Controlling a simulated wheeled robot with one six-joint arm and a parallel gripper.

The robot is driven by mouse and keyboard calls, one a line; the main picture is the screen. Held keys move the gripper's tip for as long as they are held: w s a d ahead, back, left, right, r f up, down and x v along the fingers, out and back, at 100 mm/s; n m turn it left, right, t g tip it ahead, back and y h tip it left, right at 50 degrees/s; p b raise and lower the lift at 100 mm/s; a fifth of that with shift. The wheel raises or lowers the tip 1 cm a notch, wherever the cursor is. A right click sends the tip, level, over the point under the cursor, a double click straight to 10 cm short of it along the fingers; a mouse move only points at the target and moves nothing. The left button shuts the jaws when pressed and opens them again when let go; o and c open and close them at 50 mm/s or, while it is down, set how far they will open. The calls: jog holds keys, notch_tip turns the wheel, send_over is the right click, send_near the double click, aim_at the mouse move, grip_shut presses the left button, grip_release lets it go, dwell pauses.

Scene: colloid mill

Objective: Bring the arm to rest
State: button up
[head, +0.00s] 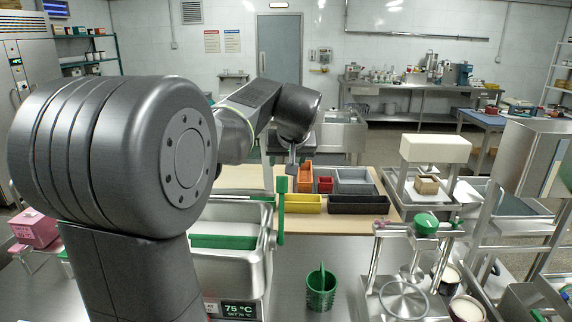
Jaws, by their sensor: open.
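My arm fills the left and middle of the head view, with its large grey shoulder joint close to the camera. It reaches forward and right, and its dark wrist end hangs over the wooden board (388,222). My gripper (292,157) points down near the coloured bins, small and partly hidden by the wrist. It is open, and I see nothing held in it.
A steel vessel (230,270) with a green lever (281,205) and a 75 °C display stands below the arm. Red, orange, yellow (304,204) and dark bins sit on the board. A green cup (320,291) is at front centre. Steel machinery with a green knob (426,223) crowds the right.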

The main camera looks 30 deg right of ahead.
aim_at(282, 180)
jog(key=p+x, duration=0.3)
jog(key=x, duration=1.1)
jog(key=shift+s+r, duration=0.1)
